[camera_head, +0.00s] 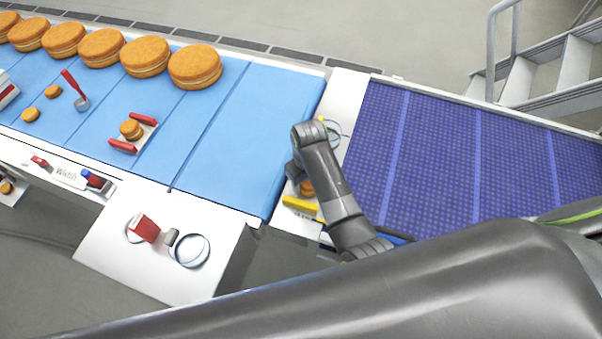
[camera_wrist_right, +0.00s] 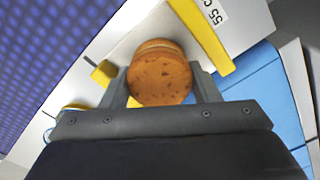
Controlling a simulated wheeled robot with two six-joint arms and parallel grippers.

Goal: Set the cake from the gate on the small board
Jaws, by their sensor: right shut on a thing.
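My right gripper (camera_head: 299,173) is over the white strip between the blue belt and the purple belt. It is shut on a round brown cake (camera_head: 307,188), partly hidden by the arm in the head view. In the right wrist view the cake (camera_wrist_right: 160,78) sits between the fingers (camera_wrist_right: 160,88). Yellow bars (camera_wrist_right: 203,36) stand on the white surface on both sides of it; one yellow bar (camera_head: 301,204) shows in the head view. I cannot tell whether the cake touches the surface. A small white board (camera_head: 149,122) with a small cake (camera_head: 131,129) lies on the blue belt. My left gripper is out of view.
Red bars (camera_head: 122,146) flank the small board. Several large cakes (camera_head: 195,66) line the blue belt's (camera_head: 265,120) far edge. A red-handled tool (camera_head: 75,88) and small cakes (camera_head: 31,114) lie at left. The belt's right part and the purple belt (camera_head: 440,140) are clear.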

